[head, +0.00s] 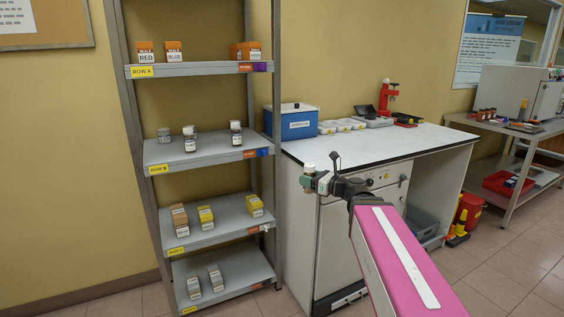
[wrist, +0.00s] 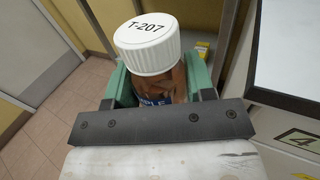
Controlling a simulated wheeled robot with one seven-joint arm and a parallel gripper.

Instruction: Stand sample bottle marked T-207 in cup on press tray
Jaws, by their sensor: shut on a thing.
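The sample bottle marked T-207 (wrist: 148,46) is brown with a white ribbed cap, and the mark is readable on top of the cap. My gripper (wrist: 160,84) is shut on it, with a green jaw on each side of the bottle. In the head view the bottle's pale cap (head: 309,168) shows above my gripper (head: 314,182), which holds it clear in front of the white bench's left end. A red press (head: 388,97) stands at the back of the bench. Its tray and any cup cannot be clearly made out.
The white bench (head: 370,145) has a clear front top. A blue box (head: 291,122), white trays (head: 341,126) and a red-black item (head: 408,121) line its back. A grey shelf (head: 208,150) with bottles and boxes stands left. A side table (head: 515,131) with instruments is right.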

